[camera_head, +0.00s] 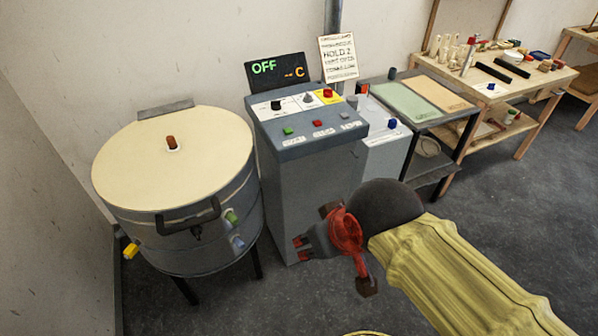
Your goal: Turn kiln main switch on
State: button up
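The kiln (180,190) is a round grey drum with a cream lid at the left. The grey kiln control cabinet (300,190) stands to its right. Its display (276,71) reads "OFF" in green and "-- C" in orange. Its sloped top carries a black knob (275,105), a grey knob (307,98) and a red knob on a yellow plate (327,94). Below them are a green, a red and a grey button. The labels are too small to show which control is the main switch. My gripper (302,249) is open and empty, in front of the cabinet's lower right, below its controls.
A notice (338,58) stands behind the cabinet. A lower grey box (385,145) with a blue knob adjoins its right side. A dark metal table (440,130) with green and tan boards follows, then a wooden workbench (540,80) with tools. The floor at the right is clear.

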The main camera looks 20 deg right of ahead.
aim_at(328, 92)
jog(key=i+l+z, duration=0.4)
jog(key=i, duration=0.5)
jog(key=i+z, duration=0.35)
jog(key=i, duration=0.55)
